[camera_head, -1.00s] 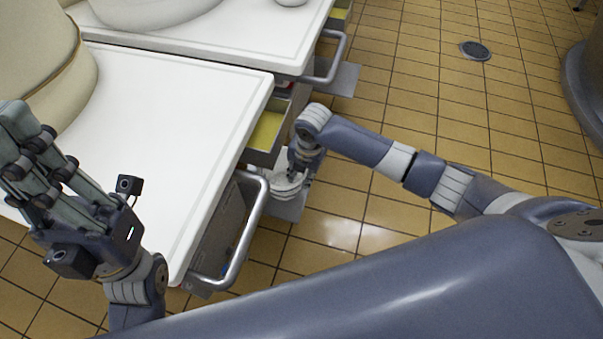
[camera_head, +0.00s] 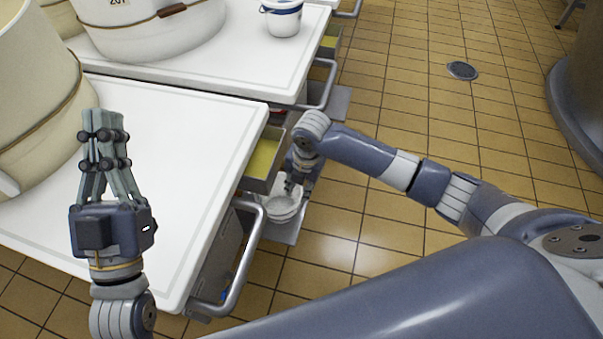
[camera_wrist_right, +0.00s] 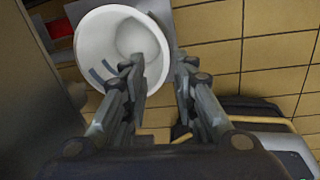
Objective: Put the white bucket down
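A white bucket (camera_head: 284,208) is low beside the near cart, over a grey ledge, partly covered by my right gripper. In the right wrist view I look down into the empty-looking bucket (camera_wrist_right: 100,40). My right gripper (camera_wrist_right: 163,75) has its fingers apart, one over the bucket's inside and one outside the rim, with a visible gap between them. My right gripper (camera_head: 293,182) also shows in the head view, pointing down at the bucket. My left gripper (camera_head: 102,118) is raised above the near white worktop, pointing away and holding nothing visible; its finger gap is unclear.
A metal handle (camera_head: 248,260) and an open yellow-lined drawer (camera_head: 262,160) are close to the bucket. Another white bucket with a blue band (camera_head: 283,20) stands on the far worktop. Large cream vats (camera_head: 150,30) stand on the worktops.

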